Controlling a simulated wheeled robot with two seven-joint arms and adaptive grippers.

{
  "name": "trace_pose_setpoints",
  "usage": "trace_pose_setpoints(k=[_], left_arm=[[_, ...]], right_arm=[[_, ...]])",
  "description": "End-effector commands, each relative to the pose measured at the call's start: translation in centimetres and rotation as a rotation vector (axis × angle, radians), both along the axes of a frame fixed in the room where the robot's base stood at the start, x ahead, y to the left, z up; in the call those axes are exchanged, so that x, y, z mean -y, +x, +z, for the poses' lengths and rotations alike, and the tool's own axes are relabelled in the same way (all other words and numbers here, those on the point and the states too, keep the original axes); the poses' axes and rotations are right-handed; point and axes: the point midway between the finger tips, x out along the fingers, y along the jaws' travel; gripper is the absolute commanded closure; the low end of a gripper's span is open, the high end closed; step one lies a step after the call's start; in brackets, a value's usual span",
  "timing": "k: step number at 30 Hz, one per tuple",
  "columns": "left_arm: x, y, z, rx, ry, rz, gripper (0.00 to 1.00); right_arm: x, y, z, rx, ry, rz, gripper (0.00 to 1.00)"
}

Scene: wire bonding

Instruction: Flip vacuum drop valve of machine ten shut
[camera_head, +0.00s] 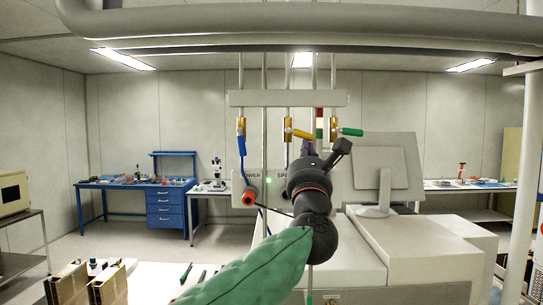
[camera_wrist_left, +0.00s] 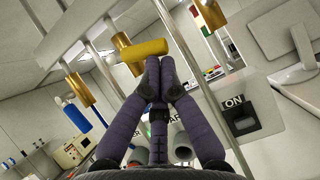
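Three brass valves hang from a pale overhead bar in the head view. The left one has a blue handle (camera_head: 241,147) pointing down, the middle one a yellow handle (camera_head: 299,134) pointing sideways to the right, and the right one a green handle (camera_head: 350,132) also pointing right. I cannot read which valve belongs to machine ten. My left gripper (camera_head: 308,148), mostly hidden behind its wrist, is up beside the yellow handle. In the left wrist view its purple fingers (camera_wrist_left: 159,64) come together right at the yellow handle (camera_wrist_left: 144,50); contact is unclear. My right gripper is out of view.
A panel with a red-orange knob (camera_head: 250,196) and a green light stands below the valves. Vertical pipes run close by the gripper. A monitor (camera_head: 385,168) stands at right on a pale machine housing. A blue workbench (camera_head: 127,185) is at the back left.

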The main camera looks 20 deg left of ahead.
Motion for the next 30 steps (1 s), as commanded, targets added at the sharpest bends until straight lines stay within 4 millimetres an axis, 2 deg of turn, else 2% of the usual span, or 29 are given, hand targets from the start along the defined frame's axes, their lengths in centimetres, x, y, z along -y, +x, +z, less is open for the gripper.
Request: trace_pose_setpoints(k=[30], left_arm=[[0.6, 0.2, 0.7, 0.045, -0.155, 0.0, 1.0]], right_arm=[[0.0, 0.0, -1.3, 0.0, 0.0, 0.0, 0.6]])
